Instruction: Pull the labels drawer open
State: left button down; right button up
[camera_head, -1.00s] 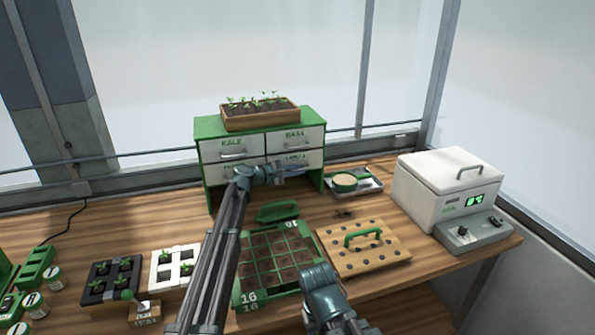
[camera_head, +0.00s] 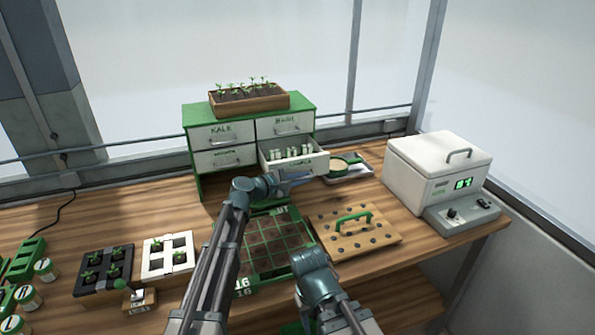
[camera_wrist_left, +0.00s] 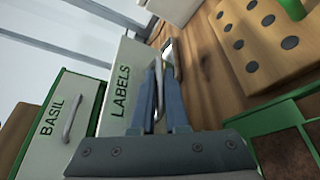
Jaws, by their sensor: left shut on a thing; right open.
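The labels drawer (camera_head: 294,160) is the lower right drawer of the green cabinet (camera_head: 197,180). It stands pulled out, with several pale label-like pieces (camera_head: 290,153) showing inside it. My left gripper (camera_head: 291,186) is at its front, shut on the drawer handle. In the left wrist view the drawer front (camera_wrist_left: 122,88) reads LABELS, and the fingers (camera_wrist_left: 159,95) close around the handle (camera_wrist_left: 159,101). The far inside of the drawer is hidden.
The basil drawer (camera_head: 286,125) above and the kale drawer (camera_head: 222,133) are shut. A seed tray (camera_head: 300,245), a dibber board with green handle (camera_head: 385,240) and a metal tray (camera_head: 362,172) lie near the open drawer. A white box (camera_head: 415,165) stands right.

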pick_arm(q)
jog(key=shift+s+d, duration=0.1)
jog(key=shift+s, duration=0.2)
jog(key=c, duration=1.2)
grip_release()
jog(key=p+v, duration=0.3)
jog(key=v, duration=1)
jog(key=shift+s+a, duration=0.25)
jog(key=shift+a, duration=0.1)
